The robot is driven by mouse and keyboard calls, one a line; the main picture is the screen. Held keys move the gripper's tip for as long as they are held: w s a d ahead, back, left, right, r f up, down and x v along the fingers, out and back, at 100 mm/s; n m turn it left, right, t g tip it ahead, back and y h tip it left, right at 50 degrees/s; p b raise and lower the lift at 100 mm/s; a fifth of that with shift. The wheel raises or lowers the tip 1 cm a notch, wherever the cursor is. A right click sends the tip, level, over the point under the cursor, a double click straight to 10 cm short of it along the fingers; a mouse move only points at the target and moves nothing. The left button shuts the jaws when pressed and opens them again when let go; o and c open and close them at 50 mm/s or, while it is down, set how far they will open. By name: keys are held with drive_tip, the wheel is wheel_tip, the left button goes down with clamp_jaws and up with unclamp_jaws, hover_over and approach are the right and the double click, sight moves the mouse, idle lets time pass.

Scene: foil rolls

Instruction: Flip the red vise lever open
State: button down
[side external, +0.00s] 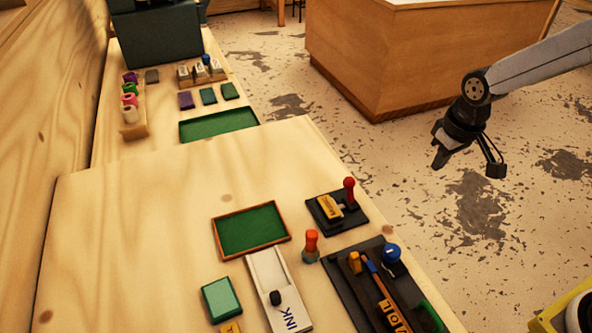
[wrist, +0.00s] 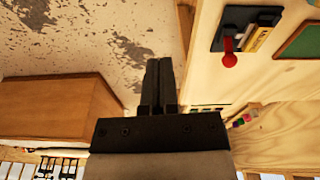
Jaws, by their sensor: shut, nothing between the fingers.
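The red vise lever (side external: 349,190) has a round red knob and stands up at the right end of a small black vise base (side external: 325,218). A yellow block (side external: 330,207) sits on that base. In the wrist view the red lever (wrist: 229,58) shows at the upper right, on the dark base (wrist: 237,17) beside the yellow block (wrist: 258,38). My gripper (side external: 437,162) hangs in the air off the table's right side, well apart from the vise. In the wrist view its fingers (wrist: 158,64) are together and empty.
A green-lined tray (side external: 250,208) lies left of the vise. An orange-topped stamp (side external: 311,246) and a black tray of tools (side external: 345,288) are in front of it. A wooden cabinet (side external: 400,60) stands behind my gripper. The air between gripper and vise is clear.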

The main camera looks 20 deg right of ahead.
sight(350, 191)
drive_tip(key=w+a+n+g+h, duration=0.1)
drive_tip(key=w+a+n+g, duration=0.3)
drive_tip(key=w+a, duration=1.3)
drive_tip(key=shift+w+a+r, duration=0.2)
drive_tip(key=shift+w+r, duration=0.15)
drive_tip(key=shift+w, duration=0.6)
drive_tip(key=shift+f, duration=0.1)
drive_tip(key=x, duration=1)
drive_tip(key=shift+d, duration=0.1)
drive_tip(key=shift+s+d, duration=0.1)
drive_tip(key=shift+s, duration=0.1)
drive_tip(key=shift+s+d, duration=0.35)
drive_tip(key=shift+s, duration=0.45)
drive_tip(key=shift+s+d, duration=0.35)
drive_tip(key=shift+s, duration=0.45)
